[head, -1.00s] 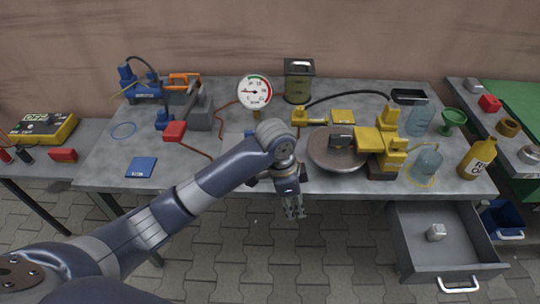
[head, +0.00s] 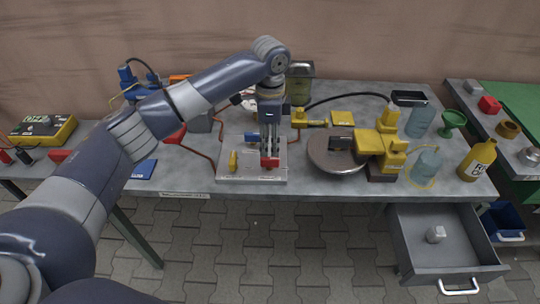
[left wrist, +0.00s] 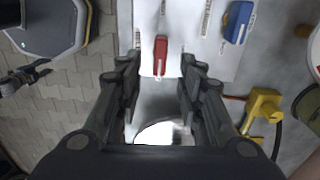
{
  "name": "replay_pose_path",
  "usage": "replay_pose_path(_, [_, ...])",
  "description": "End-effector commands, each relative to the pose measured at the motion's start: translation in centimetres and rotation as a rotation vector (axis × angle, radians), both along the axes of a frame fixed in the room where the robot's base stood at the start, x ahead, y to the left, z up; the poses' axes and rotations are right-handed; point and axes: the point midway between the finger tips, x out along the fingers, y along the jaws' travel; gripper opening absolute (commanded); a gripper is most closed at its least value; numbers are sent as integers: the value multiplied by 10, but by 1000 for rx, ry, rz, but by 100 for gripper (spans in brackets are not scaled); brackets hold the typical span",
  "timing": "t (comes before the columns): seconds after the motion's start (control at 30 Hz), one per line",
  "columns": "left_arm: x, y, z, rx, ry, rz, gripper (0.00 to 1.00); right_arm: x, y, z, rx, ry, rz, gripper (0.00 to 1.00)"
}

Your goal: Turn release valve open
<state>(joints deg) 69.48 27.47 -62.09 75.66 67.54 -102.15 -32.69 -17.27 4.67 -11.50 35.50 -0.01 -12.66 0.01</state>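A light grey valve panel (head: 250,178) lies at the front edge of the workbench. It carries a yellow handle (head: 233,161), a blue handle (head: 251,137) and a red handle (head: 269,162). Their labels are too small to read, so I cannot tell which is the release valve. My left gripper (head: 270,150) points down just above the red handle. In the left wrist view its fingers (left wrist: 160,75) are apart and empty, with the red handle (left wrist: 160,56) ahead between the tips. The blue handle (left wrist: 239,22) lies to the right.
A round metal disc (head: 335,152) and a yellow machine (head: 380,145) stand right of the panel. A blue pad (head: 146,170) lies left, partly behind my arm. An open drawer (head: 440,245) juts out at front right. A dark green canister (head: 299,85) stands behind.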

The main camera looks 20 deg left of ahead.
Motion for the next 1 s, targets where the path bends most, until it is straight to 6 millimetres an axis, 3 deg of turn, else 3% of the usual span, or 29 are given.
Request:
replay_pose_path(0.1, [-1, 0, -24, 2, 2, 1, 35, 0, 3, 1, 4, 0, -1, 40])
replay_pose_path(0.3, [-1, 0, -52, 1, 0, 1, 35, 0, 6, 1, 7, 1, -1, 40])
replay_pose_path(0.73, [0, 0, -62, 1, -2, 0, 35, 1, 3, 2, 4, -1, -1, 40])
replay_pose_path(0.9, [0, 0, -62, 1, -2, 0, 0, 1, 1, 2, 1, -2, -1, 40])
replay_pose_path(1.0, [0, 0, -62, 1, -2, 0, 0, 1, -1, 2, 0, -2, -1, 40])
